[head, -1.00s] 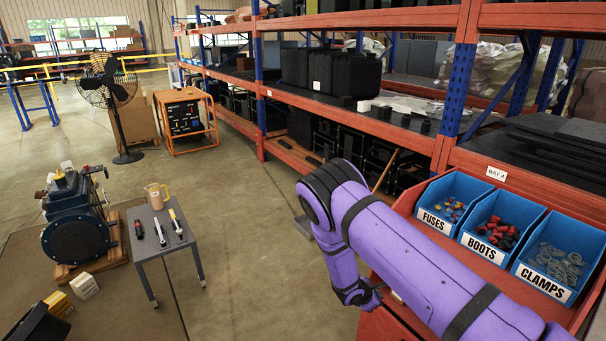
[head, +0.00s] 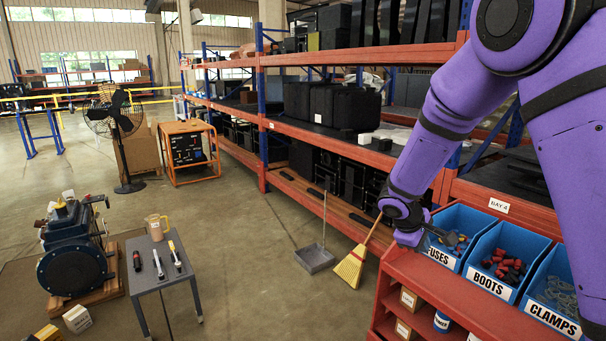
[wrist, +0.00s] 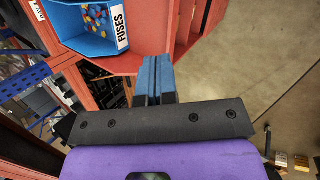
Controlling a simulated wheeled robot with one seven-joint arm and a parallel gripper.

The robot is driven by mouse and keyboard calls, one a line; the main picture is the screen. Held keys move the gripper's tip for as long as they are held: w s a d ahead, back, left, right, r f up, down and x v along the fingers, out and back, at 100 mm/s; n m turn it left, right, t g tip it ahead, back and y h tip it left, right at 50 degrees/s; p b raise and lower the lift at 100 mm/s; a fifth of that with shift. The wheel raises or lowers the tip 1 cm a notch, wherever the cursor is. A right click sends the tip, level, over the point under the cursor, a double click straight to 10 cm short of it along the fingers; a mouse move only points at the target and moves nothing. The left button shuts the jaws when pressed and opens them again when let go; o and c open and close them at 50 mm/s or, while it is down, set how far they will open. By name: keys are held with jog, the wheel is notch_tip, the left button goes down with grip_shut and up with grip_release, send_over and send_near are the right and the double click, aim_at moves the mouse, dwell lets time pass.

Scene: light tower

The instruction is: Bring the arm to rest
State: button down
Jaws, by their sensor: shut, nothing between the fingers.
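My purple arm comes in from the upper right in the head view. It bends down to my gripper (head: 448,240), which is over the front of the blue FUSES bin (head: 440,257) and partly covers it. In the wrist view my gripper's two blue fingers (wrist: 154,78) are together, with nothing visible between them. They point toward the red bench (wrist: 145,48). The FUSES bin (wrist: 93,22) with its small coloured fuses lies beyond them, up and to the left. I cannot tell the exact gap between fingers and bench.
The BOOTS bin (head: 496,262) and CLAMPS bin (head: 556,297) stand beside the FUSES bin on the red bench (head: 462,288). A broom (head: 352,266) and a dustpan (head: 314,258) are left of the bench. A grey table (head: 163,262) stands farther left. Open floor lies between.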

jog(key=s+d+r+m+y, duration=0.3)
jog(key=s+r+m, duration=0.2)
jog(key=s+r, duration=1.1)
jog(key=s+a+r+m+t+y, duration=0.1)
jog(key=s+r+m, duration=0.1)
jog(key=s, duration=0.7)
jog(key=s+a+r+m+t+y, duration=0.1)
jog(key=s+r+y, duration=0.1)
jog(key=s+r, duration=0.3)
jog(key=shift+s+a+m+t, duration=0.15)
jog(key=shift+s+m+t, duration=0.2)
jog(key=shift+s, duration=1.55)
